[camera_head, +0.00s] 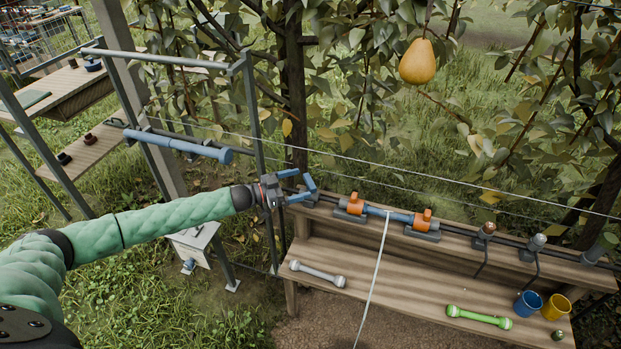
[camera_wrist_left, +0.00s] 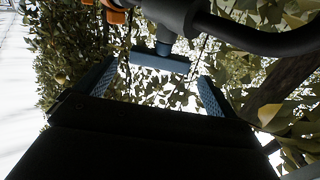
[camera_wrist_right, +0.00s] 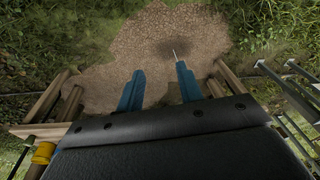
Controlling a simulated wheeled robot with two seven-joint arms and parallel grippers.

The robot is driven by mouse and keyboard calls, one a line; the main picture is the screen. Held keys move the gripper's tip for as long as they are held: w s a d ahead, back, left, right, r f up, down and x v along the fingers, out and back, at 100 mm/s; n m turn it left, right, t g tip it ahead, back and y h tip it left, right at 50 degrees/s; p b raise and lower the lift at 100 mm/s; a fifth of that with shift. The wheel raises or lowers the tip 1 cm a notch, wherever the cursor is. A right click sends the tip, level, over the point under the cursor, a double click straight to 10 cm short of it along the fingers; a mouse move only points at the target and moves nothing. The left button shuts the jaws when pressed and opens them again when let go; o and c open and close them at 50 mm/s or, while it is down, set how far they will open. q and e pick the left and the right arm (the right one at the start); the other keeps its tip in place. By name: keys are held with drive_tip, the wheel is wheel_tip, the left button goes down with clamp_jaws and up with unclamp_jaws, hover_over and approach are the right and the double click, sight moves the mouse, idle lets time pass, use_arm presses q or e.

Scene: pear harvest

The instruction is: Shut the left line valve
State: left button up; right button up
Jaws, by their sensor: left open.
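An orange valve (camera_head: 354,203) sits at the left on the pipe line along the bench's raised back shelf. A second orange valve (camera_head: 422,219) is to its right, with a blue cylinder (camera_head: 388,214) between them. My left gripper (camera_head: 311,188) is open and empty, left of the left valve and apart from it. In the left wrist view, blue fingers (camera_wrist_left: 155,80) are spread; a dark pipe (camera_wrist_left: 235,35) and an orange part (camera_wrist_left: 103,16) show beyond. A blue-grey crossbar there is hard to identify.
The bench (camera_head: 385,290) holds a grey dumbbell-shaped piece (camera_head: 318,274), a green one (camera_head: 479,317), a blue cup (camera_head: 527,304) and a yellow cup (camera_head: 556,307). A pear (camera_head: 418,62) and wires are above.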

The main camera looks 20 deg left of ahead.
sight(306, 182)
use_arm(q)
drive_tip(key=p+x, duration=0.1)
drive_tip(key=x, duration=0.5)
drive_tip(key=shift+d+p, duration=0.15)
drive_tip(key=shift+p, duration=0.2)
use_arm(e)
wheel_tip(306, 182, down, 8)
drive_tip(key=shift+s+d, duration=0.25)
drive_tip(key=shift+s, duration=0.1)
use_arm(q)
drive_tip(key=c, duration=1)
use_arm(e)
drive_tip(key=shift+s, duration=0.1)
